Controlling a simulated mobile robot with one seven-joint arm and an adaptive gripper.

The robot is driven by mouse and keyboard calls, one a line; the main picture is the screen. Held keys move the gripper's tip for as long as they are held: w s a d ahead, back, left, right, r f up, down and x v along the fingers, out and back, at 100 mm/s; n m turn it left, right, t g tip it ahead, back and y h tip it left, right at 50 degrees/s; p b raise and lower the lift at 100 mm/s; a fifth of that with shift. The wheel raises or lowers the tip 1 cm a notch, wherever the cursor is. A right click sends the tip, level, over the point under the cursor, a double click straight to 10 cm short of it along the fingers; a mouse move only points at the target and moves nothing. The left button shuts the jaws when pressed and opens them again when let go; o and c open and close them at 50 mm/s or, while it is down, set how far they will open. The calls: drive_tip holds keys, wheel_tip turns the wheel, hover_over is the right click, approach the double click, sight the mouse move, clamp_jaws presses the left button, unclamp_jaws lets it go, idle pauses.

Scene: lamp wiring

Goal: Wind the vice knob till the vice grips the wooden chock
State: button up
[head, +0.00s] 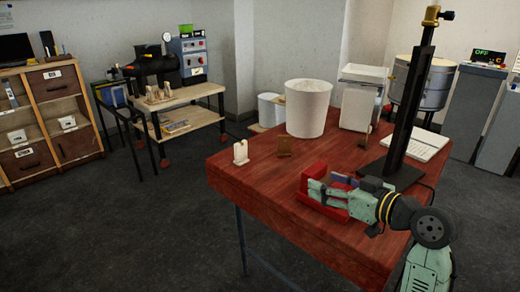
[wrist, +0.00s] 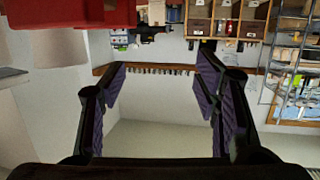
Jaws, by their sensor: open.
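The red vice (head: 320,168) sits near the front edge of the red-brown wooden table, partly behind my gripper. My gripper (head: 318,191) reaches in from the right, with its fingers over or beside the vice. The wrist view shows my gripper (wrist: 162,82) open, with nothing between its purple-padded fingers. A red block, likely part of the vice (wrist: 60,38), fills that view's upper left, outside the fingers. I cannot make out the vice knob or a wooden chock in the jaws. A small brown wooden piece (head: 285,146) stands on the table behind the vice.
A black post (head: 408,110) on a flat base stands close behind my gripper. A white bin (head: 307,108), a cream bracket (head: 241,152) and a white keyboard-like panel (head: 420,144) are also on the table. The table's front left is clear.

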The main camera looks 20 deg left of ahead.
drive_tip(key=s+a+r+t+y, duration=0.1)
drive_tip(key=a+r, duration=0.3)
drive_tip(key=a, duration=0.3)
drive_tip(key=s+a+r+n+t+y+b, duration=0.1)
drive_tip(key=a+r, duration=0.3)
drive_tip(key=a, duration=0.4)
drive_tip(key=shift+s+a+r+y, duration=0.15)
drive_tip(key=shift+s+a+y, duration=0.15)
drive_tip(key=shift+s+y, duration=0.25)
